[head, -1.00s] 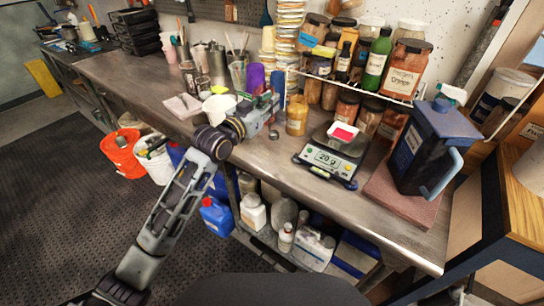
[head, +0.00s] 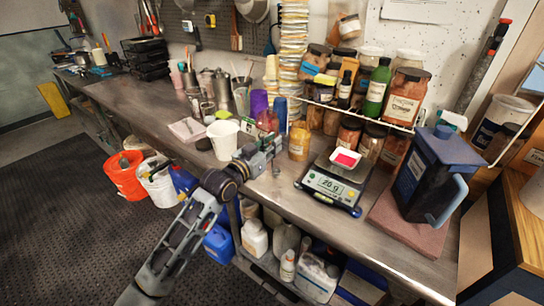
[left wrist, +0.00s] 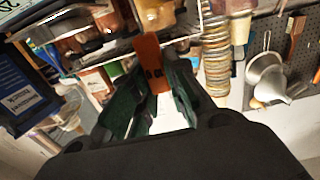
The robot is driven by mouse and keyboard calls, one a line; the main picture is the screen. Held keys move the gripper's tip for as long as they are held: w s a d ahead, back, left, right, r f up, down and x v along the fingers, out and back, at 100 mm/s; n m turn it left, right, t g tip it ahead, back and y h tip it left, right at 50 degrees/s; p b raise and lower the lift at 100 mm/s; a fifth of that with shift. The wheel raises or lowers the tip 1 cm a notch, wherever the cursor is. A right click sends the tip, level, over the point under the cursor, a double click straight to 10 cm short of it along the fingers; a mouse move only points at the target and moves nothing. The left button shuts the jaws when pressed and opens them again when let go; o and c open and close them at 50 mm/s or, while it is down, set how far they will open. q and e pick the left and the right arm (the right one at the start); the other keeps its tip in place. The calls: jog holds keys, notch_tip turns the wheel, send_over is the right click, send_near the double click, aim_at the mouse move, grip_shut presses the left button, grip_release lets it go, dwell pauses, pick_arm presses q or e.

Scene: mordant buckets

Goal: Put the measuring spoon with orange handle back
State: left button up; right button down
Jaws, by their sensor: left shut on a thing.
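My left gripper (head: 277,146) is over the front part of the metal bench, left of the scale and in front of an orange-brown jar. In the left wrist view, its dark green fingers are shut on the orange handle (left wrist: 152,62) of the measuring spoon. The spoon's bowl is not clear there. A small metallic thing (head: 276,172) shows just below the fingers in the head view; I cannot tell whether it is the spoon's bowl. My right gripper is not in view.
A scale (head: 330,188) bears a white dish of red powder (head: 346,159). An orange-brown jar (head: 299,141) and white tub (head: 222,140) stand near the gripper. A blue-lidded dark jug (head: 430,177) stands on a slab at right. Jars crowd the wire rack behind.

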pick_arm(q)
notch_tip(320, 180, down, 3)
jog(key=shift+f, duration=0.85)
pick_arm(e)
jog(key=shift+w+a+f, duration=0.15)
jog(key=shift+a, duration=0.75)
pick_arm(q)
jog(key=shift+f, duration=0.1)
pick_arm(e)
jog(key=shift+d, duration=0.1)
pick_arm(q)
jog(key=o, duration=0.8)
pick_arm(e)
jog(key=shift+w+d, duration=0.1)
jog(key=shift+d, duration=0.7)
pick_arm(q)
jog(key=shift+r, duration=0.2)
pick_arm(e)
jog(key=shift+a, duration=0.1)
